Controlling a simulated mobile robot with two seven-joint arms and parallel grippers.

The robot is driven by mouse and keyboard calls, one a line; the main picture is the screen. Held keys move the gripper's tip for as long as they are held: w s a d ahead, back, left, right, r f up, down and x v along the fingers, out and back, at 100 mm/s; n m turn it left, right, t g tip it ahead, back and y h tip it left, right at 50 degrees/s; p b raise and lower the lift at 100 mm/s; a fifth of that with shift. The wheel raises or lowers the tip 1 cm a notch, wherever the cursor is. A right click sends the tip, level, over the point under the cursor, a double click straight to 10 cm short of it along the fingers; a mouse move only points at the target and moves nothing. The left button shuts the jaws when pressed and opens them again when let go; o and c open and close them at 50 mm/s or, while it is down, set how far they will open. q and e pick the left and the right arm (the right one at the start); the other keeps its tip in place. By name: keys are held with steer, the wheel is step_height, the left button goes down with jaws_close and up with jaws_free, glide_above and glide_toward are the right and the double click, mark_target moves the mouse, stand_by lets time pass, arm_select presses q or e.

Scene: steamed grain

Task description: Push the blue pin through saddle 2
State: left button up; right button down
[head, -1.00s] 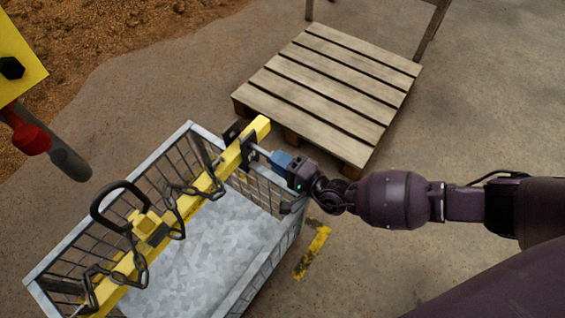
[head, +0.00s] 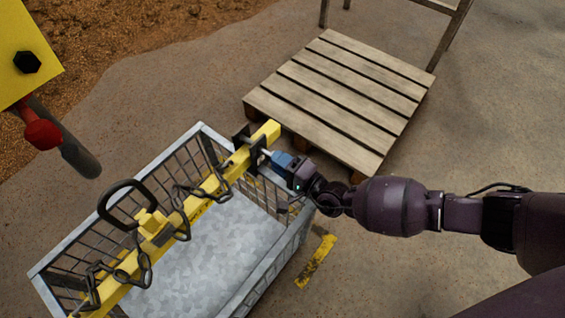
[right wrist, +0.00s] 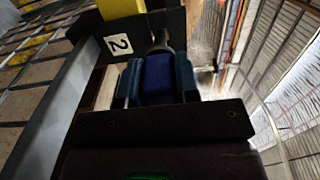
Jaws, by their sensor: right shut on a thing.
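The blue pin (right wrist: 158,80) has a blue block handle and a metal shank that points at a dark plate marked "2", saddle 2 (right wrist: 116,22). In the head view saddle 2 (head: 257,157) is a dark bracket around the far end of the yellow beam (head: 184,216). My right gripper (head: 284,162) is shut on the blue handle just right of the saddle; it also shows in the right wrist view (right wrist: 158,84). The shank's tip reaches the plate, but how deep it sits is hidden. My left gripper is not in view.
The beam lies across a grey mesh crate (head: 270,268), with chains and a black ring handle (head: 121,203) on it. A wooden pallet (head: 345,100) stands close behind my right gripper. A yellow post with a red-tipped lever (head: 42,135) is at left.

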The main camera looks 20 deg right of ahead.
mark_target(269, 154)
steer(key=shift+w+a, duration=0.15)
steer(key=shift+w, duration=0.1)
steer(key=shift+w+a+r, duration=0.1)
steer(key=shift+w+a, duration=0.15)
steer(key=shift+w, duration=0.05)
steer(key=shift+w+a, duration=0.15)
steer(key=shift+w, duration=0.15)
steer(key=shift+w+a, duration=0.2)
steer(key=shift+w, duration=0.1)
steer(key=shift+w+a, duration=0.3)
steer(key=shift+w, duration=0.1)
stand_by(0.4)
steer(key=c, duration=0.8)
jaws_free()
